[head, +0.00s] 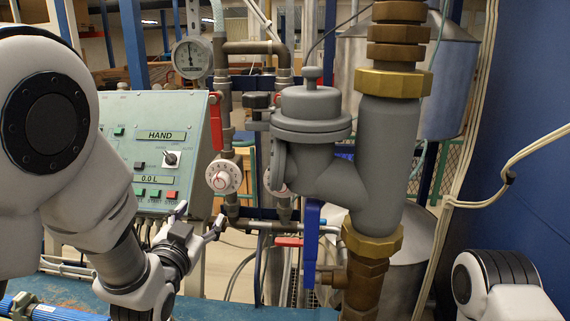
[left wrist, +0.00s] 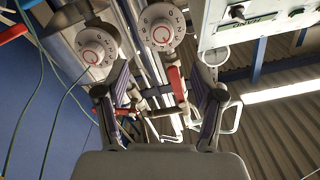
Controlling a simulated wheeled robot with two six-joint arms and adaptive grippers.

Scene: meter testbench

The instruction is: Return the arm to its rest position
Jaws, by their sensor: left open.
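My left arm (head: 110,200) comes in from the left, white with dark joints. My left gripper (head: 200,222) is open and empty, in front of the pipework and below the control panel's right edge. In the left wrist view the two fingers of the left gripper (left wrist: 158,108) stand well apart with nothing between them. My right arm shows only as a white and dark link (head: 498,285) at the lower right. My right gripper is out of the frame.
A control panel (head: 148,150) stands behind my left arm. White dials (head: 224,176), a pressure gauge (head: 191,58), a red lever (head: 215,122) and a blue lever (head: 311,235) sit on the pipes. A large grey meter body (head: 388,165) fills the middle. A blue wall (head: 520,90) closes the right.

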